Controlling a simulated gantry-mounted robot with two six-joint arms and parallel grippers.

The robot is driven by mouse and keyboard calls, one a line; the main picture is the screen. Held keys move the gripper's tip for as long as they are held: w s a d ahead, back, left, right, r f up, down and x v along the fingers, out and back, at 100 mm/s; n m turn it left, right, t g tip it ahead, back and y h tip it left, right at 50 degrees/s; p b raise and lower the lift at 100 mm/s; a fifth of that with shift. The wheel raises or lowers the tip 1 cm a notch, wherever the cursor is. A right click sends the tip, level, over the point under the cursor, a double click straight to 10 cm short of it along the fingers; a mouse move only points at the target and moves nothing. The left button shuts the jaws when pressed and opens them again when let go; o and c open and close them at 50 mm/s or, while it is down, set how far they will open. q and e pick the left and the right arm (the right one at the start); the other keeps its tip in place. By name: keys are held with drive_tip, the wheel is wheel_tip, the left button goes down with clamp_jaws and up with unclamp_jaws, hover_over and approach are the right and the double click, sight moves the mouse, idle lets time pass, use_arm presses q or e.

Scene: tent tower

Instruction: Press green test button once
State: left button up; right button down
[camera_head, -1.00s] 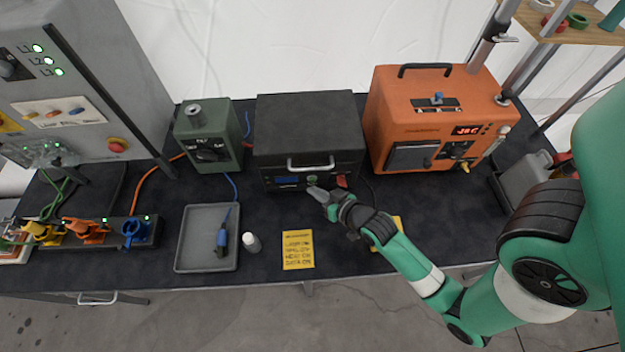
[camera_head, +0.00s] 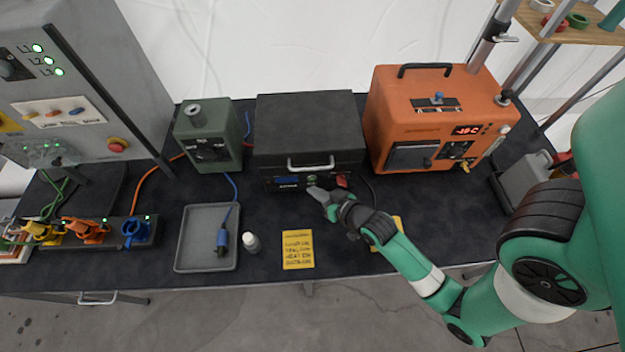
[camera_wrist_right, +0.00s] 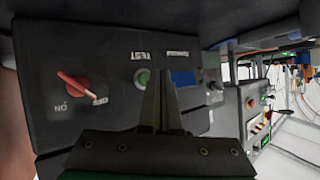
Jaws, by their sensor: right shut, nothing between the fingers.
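The green test button (camera_head: 312,177) is on the front panel of the black case (camera_head: 308,125). In the right wrist view the green button (camera_wrist_right: 142,78) sits below an upside-down TEST label, partly beside the fingers. My right gripper (camera_head: 314,190) is shut and empty, with its tips just in front of the panel at the button. In the right wrist view the closed fingertips (camera_wrist_right: 160,70) overlap the button's right edge. I cannot tell whether they touch it. My left gripper is not in view.
The panel has a red rotary switch (camera_wrist_right: 75,86) and a blue display (camera_wrist_right: 183,77). An orange unit (camera_head: 420,120) stands right, a green box (camera_head: 208,140) left. A grey tray (camera_head: 190,255), white bottle (camera_head: 251,242) and yellow note (camera_head: 298,250) lie in front.

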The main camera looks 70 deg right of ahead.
drive_tip(key=shift+d, duration=0.15)
idle(0.4)
drive_tip(key=shift+w+d, duration=0.1)
drive_tip(key=shift+d, duration=0.15)
drive_tip(key=shift+w+d+p, duration=0.25)
drive_tip(key=shift+d+p, duration=0.05)
drive_tip(key=shift+d, duration=0.1)
idle(0.7)
drive_tip(key=shift+a, duration=0.1)
drive_tip(key=shift+s+a+r+p, duration=0.1)
drive_tip(key=shift+s+a+p, duration=0.25)
drive_tip(key=shift+a, duration=0.35)
drive_tip(key=shift+a, duration=0.1)
